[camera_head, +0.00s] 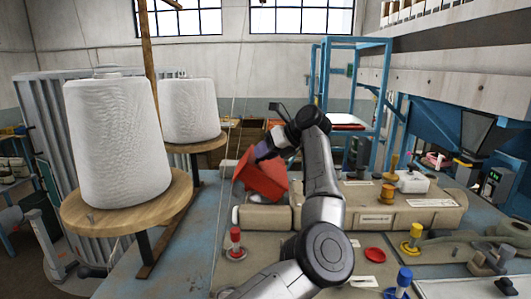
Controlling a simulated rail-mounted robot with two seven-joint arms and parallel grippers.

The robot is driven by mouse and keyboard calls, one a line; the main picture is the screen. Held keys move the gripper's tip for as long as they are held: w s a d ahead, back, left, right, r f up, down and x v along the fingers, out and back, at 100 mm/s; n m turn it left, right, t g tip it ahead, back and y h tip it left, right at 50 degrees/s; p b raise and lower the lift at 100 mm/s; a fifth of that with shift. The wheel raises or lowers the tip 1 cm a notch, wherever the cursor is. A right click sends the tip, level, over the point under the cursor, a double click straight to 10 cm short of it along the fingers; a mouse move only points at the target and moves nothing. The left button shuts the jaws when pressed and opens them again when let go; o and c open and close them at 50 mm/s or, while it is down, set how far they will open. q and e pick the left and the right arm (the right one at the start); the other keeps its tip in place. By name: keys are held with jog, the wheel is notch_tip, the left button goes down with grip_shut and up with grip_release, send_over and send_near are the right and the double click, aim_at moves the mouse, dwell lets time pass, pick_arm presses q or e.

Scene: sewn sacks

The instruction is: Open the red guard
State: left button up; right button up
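The red guard (262,179) is a red box-like cover on the beige machine, in the middle of the camera_head view. It sits tilted, with its upper edge raised toward the left. My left arm comes up from the bottom and bends over to the left. My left gripper (263,150) is at the guard's upper right edge, touching it or very close. Its fingertips are small and partly hidden, so I cannot tell whether they are open or shut on the guard. My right gripper is not in view.
Two white thread cones, a near one (118,138) and a far one (190,110), stand on round wooden discs at the left. A red-topped knob (235,240), a yellow knob (412,236) and a blue knob (401,282) stand on the machine. A blue frame (318,75) rises behind.

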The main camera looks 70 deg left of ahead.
pick_arm(q)
jog(key=o, duration=0.4)
jog(key=shift+w, duration=0.1)
jog(key=shift+w+d+r, duration=0.15)
jog(key=shift+d+r, duration=0.05)
jog(key=shift+p+v, duration=0.45)
jog(key=shift+v, duration=6.1)
jog(key=shift+r, duration=0.1)
